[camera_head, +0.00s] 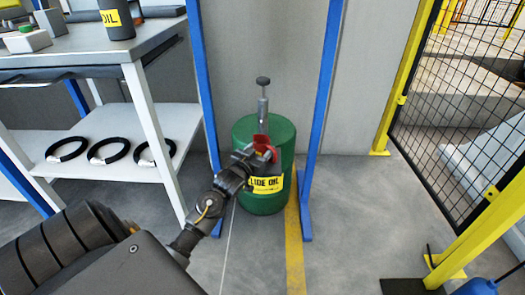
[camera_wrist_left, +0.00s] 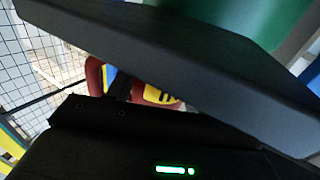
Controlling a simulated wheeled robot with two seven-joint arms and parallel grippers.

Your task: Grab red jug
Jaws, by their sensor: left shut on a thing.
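The red jug (camera_head: 263,142) shows as a small red piece in front of the green drum in the head view, mostly hidden by my left gripper (camera_head: 250,157). In the left wrist view the jug's dark red handle (camera_wrist_left: 93,76) and yellow label (camera_wrist_left: 160,95) show between the two dark fingers. My left gripper (camera_wrist_left: 120,98) is shut on the jug. I cannot tell whether the jug touches the drum. My right gripper is not in view.
The green drum (camera_head: 245,130) with a grey pump (camera_head: 262,108) stands between blue posts (camera_head: 325,95). At left is a grey table (camera_head: 90,42) with a dark oil container (camera_head: 117,20) and coils (camera_head: 110,150) on its lower shelf. A yellow-framed mesh fence (camera_head: 455,90) stands right.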

